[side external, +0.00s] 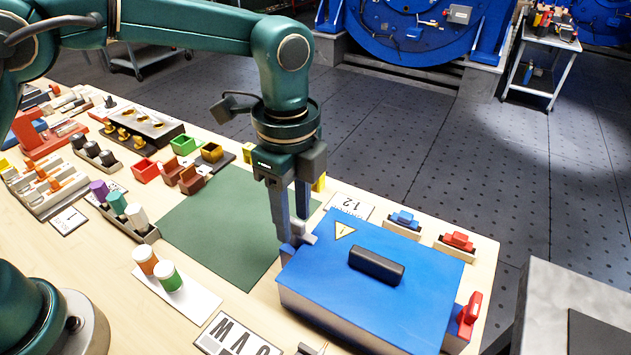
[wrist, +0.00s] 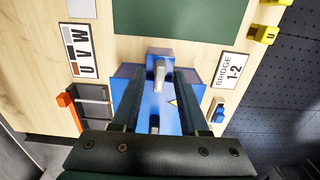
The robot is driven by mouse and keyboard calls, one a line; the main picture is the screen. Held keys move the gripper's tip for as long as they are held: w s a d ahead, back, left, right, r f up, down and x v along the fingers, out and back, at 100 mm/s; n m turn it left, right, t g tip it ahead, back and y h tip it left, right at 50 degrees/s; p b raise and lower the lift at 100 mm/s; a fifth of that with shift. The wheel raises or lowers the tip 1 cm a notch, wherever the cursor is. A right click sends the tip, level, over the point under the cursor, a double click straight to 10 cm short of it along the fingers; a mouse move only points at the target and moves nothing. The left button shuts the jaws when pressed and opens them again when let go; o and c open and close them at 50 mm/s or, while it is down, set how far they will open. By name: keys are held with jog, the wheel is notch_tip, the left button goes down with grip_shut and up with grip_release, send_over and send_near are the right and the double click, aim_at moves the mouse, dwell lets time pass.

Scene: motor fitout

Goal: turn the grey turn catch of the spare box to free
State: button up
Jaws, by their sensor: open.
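The spare box (side external: 350,297) is a closed box with a blue lid, a black handle and a yellow warning triangle, at the right end of the bench. Its grey turn catch (side external: 308,239) is at the box's left edge. In the wrist view the catch (wrist: 159,75) shows as a grey lever pointing up and down the picture. My gripper (side external: 293,228) points down over that edge. Its fingers are open, one on each side of the catch in the wrist view (wrist: 166,82). I cannot tell whether either finger touches it. The gripper body hides much of the box in the wrist view.
A green mat (side external: 215,240) lies clear left of the box. A red handle (side external: 468,310) is at the box's right end. Blue (side external: 404,220) and red (side external: 458,241) pieces sit behind it.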

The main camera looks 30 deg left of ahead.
grip_shut()
jog(key=shift+n, duration=0.4)
jog(key=n, duration=0.3)
jog(key=shift+n, duration=0.4)
jog(key=n, duration=1.3)
jog(key=shift+n, duration=0.3)
